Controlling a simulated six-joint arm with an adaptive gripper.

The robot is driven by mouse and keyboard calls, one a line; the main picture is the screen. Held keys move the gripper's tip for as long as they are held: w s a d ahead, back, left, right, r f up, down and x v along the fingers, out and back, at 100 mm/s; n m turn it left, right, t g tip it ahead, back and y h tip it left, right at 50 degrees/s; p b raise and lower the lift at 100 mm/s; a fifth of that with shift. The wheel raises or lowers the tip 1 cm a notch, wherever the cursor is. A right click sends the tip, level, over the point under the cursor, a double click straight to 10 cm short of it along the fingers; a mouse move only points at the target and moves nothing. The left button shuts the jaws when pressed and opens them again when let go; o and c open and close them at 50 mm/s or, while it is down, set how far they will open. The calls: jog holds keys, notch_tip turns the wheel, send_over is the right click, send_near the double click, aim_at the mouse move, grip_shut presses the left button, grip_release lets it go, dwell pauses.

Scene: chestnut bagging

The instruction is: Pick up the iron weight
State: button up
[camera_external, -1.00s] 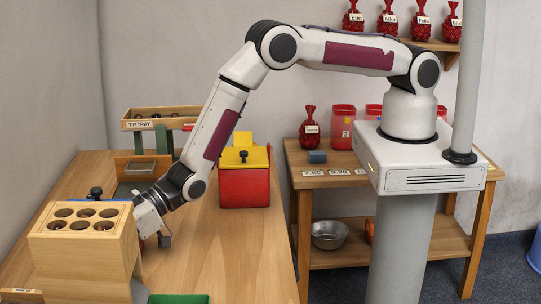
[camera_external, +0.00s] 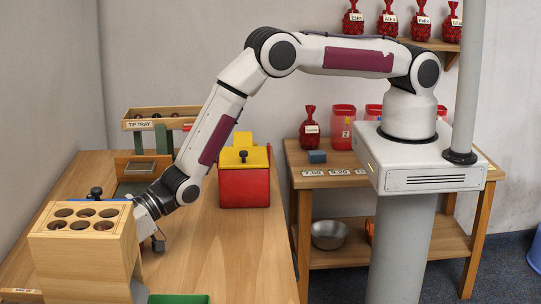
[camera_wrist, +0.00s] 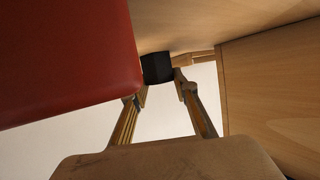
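A small dark block (camera_wrist: 157,68), which looks like the iron weight, stands just beyond my fingertips in the wrist view. My gripper (camera_wrist: 160,88) is open, with a clear gap between its two fingers, and points toward the block. I cannot tell whether either finger touches it. In the outside view, my gripper (camera_external: 152,230) is low over the table, close to the right side of the wooden box with round holes (camera_external: 85,250).
A red bin with a yellow lid (camera_external: 244,190) stands right of my wrist. A red surface (camera_wrist: 60,55) fills the left of the wrist view, and a wooden panel (camera_wrist: 275,90) the right. A green tray (camera_external: 178,299) is at the front. The table right of my gripper is clear.

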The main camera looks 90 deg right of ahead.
grip_shut()
jog(key=shift+w+r, duration=0.1)
jog(key=shift+r, duration=0.15)
notch_tip(320, 180, up, 10)
dwell(0.6)
dwell(0.7)
